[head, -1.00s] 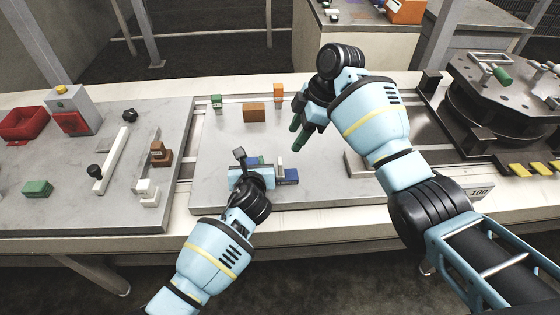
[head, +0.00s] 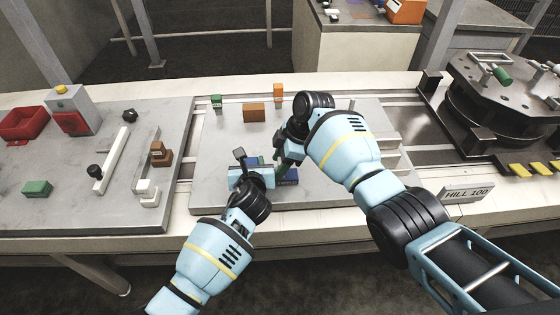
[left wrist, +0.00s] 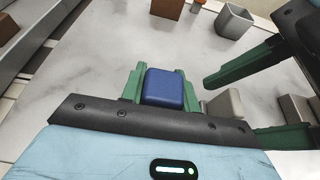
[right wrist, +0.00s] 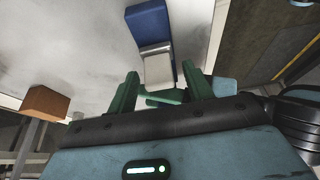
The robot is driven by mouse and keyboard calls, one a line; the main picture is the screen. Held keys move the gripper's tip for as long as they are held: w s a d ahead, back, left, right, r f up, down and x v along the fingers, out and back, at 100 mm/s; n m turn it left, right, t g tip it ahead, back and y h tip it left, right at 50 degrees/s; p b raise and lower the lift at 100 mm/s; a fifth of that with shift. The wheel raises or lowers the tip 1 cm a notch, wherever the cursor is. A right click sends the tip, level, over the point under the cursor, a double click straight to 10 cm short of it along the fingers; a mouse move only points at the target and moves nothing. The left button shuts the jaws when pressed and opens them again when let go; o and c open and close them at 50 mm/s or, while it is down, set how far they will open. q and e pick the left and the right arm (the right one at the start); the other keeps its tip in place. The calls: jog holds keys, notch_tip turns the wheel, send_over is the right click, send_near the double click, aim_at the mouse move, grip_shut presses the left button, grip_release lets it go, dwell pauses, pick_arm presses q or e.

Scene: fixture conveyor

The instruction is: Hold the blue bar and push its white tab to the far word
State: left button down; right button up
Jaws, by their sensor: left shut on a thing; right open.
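The blue bar (head: 288,176) is low over the near part of the grey plate in the head view. My left gripper (head: 250,170) is shut on it; the left wrist view shows the bar's blue end (left wrist: 165,88) between the green fingers. My right gripper (head: 283,163) is open beside the bar. In the right wrist view, the white tab (right wrist: 157,68) is on the blue bar (right wrist: 148,20), just beyond and between the open fingers (right wrist: 161,80). I cannot tell whether they touch it. The right arm hides the tab in the head view. No word on the bar is readable.
A brown block (head: 254,113), a green block (head: 216,101) and an orange block (head: 278,92) stand at the plate's back. A grey fixture (head: 388,145) is at its right. The left plate (head: 70,190) holds a white bar (head: 110,160). Bare plate lies left of my grippers.

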pick_arm(q)
jog(key=shift+s+f, duration=0.1)
jog(key=shift+f, duration=0.25)
jog(key=shift+a, duration=0.1)
pick_arm(e)
grip_shut()
jog(key=shift+d, duration=1.75)
grip_release()
jog(key=v, duration=1.2)
jog(key=shift+a, duration=0.1)
